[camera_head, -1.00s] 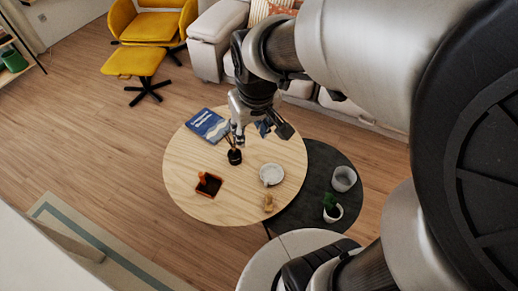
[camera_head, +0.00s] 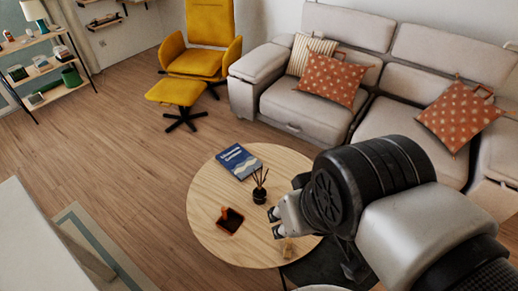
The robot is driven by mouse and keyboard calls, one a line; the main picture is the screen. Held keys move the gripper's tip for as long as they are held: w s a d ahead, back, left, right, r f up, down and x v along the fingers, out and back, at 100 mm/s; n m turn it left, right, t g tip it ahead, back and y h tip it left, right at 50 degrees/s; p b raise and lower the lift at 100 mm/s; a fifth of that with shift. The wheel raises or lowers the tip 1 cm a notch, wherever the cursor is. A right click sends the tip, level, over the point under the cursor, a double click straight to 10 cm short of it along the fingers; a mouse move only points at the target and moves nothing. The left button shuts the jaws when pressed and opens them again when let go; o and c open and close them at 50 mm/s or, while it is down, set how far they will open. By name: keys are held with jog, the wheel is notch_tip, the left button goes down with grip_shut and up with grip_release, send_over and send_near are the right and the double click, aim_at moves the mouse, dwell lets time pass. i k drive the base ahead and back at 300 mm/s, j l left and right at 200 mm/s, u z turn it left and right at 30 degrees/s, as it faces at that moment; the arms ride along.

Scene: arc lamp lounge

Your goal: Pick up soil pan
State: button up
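The soil pan (camera_head: 230,221) looks like a small square orange-brown pan with a dark inside, and a small orange piece shows at its upper edge. It rests on the round light wood table (camera_head: 208,190), left of the table's middle. My gripper (camera_head: 273,222) is to the right of the pan and apart from it, with its fingers pointing left. Two dark fingertips show with a gap between them, and nothing shows between them. The arm hides the right side of the table.
A black reed diffuser (camera_head: 260,194) stands between the pan and the gripper, toward the back. A blue book (camera_head: 238,161) lies behind. A small wooden figure (camera_head: 287,248) is below the gripper. A dark lower table (camera_head: 322,268) is partly hidden. A sofa (camera_head: 300,108) stands beyond.

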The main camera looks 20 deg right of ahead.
aim_at(231, 221)
jog(key=z, duration=1.8)
jog(key=u, duration=1.95)
jog(key=i+j, duration=0.2)
jog(key=i, duration=0.2)
jog(key=i+j+z, duration=0.1)
jog(key=i, duration=0.25)
jog(key=j, duration=0.1)
